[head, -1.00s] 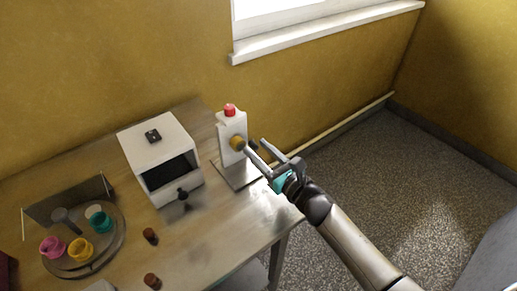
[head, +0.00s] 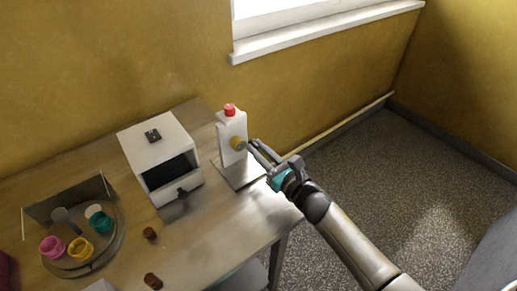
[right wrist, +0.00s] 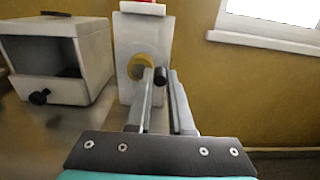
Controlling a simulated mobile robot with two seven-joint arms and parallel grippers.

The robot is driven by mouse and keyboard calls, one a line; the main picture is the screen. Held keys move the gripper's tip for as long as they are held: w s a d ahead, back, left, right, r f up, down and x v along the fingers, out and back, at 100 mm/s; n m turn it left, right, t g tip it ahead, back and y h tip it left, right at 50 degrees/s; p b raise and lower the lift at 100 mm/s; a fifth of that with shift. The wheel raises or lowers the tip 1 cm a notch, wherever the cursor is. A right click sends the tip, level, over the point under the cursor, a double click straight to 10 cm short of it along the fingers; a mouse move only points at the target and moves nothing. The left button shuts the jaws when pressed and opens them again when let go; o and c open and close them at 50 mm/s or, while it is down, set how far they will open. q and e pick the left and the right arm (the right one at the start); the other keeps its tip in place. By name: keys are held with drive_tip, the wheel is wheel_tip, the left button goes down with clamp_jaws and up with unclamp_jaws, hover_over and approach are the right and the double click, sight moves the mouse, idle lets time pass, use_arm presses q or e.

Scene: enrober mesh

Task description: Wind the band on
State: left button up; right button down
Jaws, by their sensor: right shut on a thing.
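The upright white unit (head: 229,131) stands near the table's far right corner with a red button (head: 229,109) on top. A brass-coloured round hub (head: 237,143) is on its front. In the right wrist view, a black crank knob (right wrist: 160,75) sits just right of the hub (right wrist: 141,66), between the fingertips. My right gripper (head: 254,146) is shut on this knob, its fingers pointing at the unit's front. In the head view the fingers hide the knob. A white box (head: 160,155) with a dark opening and a black knob stands to the left. My left gripper is out of view.
The wooden table (head: 218,235) is clear at front right. A wall and window sill (head: 320,33) lie behind.

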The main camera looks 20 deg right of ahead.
sight(239, 156)
drive_tip(key=shift+f+m, duration=0.1)
drive_tip(key=shift+m, duration=0.2)
drive_tip(key=m, duration=0.2)
drive_tip(key=shift+f+m+b, duration=0.3)
drive_tip(key=shift+f+m, duration=0.05)
drive_tip(key=shift+m, duration=0.05)
drive_tip(key=m, duration=0.2)
drive_tip(key=shift+a+f+m, duration=0.1)
drive_tip(key=shift+f+m, duration=0.2)
drive_tip(key=shift+m, duration=0.1)
drive_tip(key=m, duration=0.3)
drive_tip(key=f+m, duration=0.1)
drive_tip(key=m, duration=0.1)
drive_tip(key=shift+s+a, duration=0.15)
drive_tip(key=shift+a, duration=0.2)
drive_tip(key=m, duration=0.4)
drive_tip(key=a+m+p, duration=0.1)
drive_tip(key=shift+s+a+f+m, duration=0.1)
drive_tip(key=shift+s+f+m, duration=0.15)
drive_tip(key=shift+m, duration=0.15)
drive_tip(key=m+p, duration=0.1)
drive_tip(key=m, duration=0.2)
drive_tip(key=a+m+p, duration=0.1)
drive_tip(key=m, duration=0.2)
drive_tip(key=shift+s+a+m, duration=0.2)
drive_tip(key=shift+m, duration=0.1)
drive_tip(key=c, duration=0.8)
unclamp_jaws()
